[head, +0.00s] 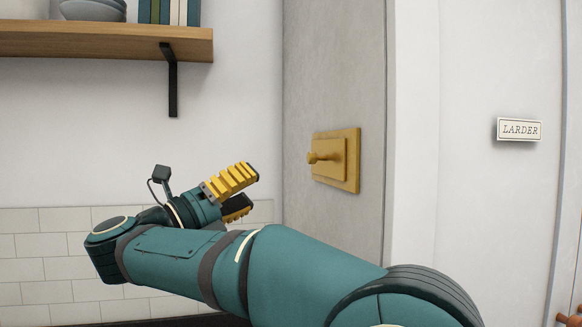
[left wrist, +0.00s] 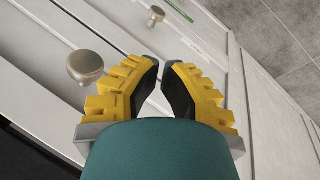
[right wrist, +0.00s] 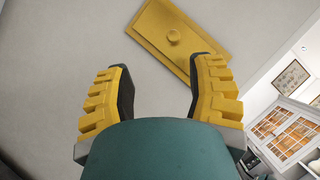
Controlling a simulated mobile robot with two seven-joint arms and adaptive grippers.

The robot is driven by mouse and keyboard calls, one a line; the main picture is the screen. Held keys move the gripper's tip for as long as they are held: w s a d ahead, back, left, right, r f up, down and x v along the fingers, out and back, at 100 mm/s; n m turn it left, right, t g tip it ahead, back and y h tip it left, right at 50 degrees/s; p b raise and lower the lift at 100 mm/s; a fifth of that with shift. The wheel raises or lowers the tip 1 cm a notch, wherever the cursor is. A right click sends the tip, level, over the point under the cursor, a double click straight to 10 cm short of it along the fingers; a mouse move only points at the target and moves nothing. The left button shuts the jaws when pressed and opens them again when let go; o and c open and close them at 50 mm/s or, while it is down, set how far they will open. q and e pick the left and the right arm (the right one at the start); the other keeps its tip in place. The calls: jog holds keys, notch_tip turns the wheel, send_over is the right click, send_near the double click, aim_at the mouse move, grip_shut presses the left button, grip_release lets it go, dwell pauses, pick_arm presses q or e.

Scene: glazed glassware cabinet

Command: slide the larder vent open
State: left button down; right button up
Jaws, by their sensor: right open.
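The larder vent, a brass-yellow rectangular plate (head: 351,173), is on the grey side wall in the head view.
A sign reading LARDER (head: 519,129) is on the white surface at right. A wooden shelf (head: 110,42) on a black bracket is at upper left. Round knobs (left wrist: 85,66) on white fronts lie beyond my left gripper. Bare wall separates my right gripper from the vent.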

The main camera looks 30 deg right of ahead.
jog(key=s+r+m+g, duration=0.1)
jog(key=s+m, duration=0.1)
jog(key=p, duration=0.4)
send_near(309, 160)
jog(key=x, duration=0.3)
jog(key=d+p, duration=0.1)
jog(key=d+r+p, duration=0.1)
jog(key=shift+w+d+r+n+p, duration=0.1)
jog(key=shift+w+d+n+p, duration=0.15)
jog(key=shift+d+n+p, duration=0.1)
jog(key=shift+p+x, duration=0.5)
jog(key=shift+x, duration=2.05)
grip_shut()
jog(key=shift+f, duration=0.2)
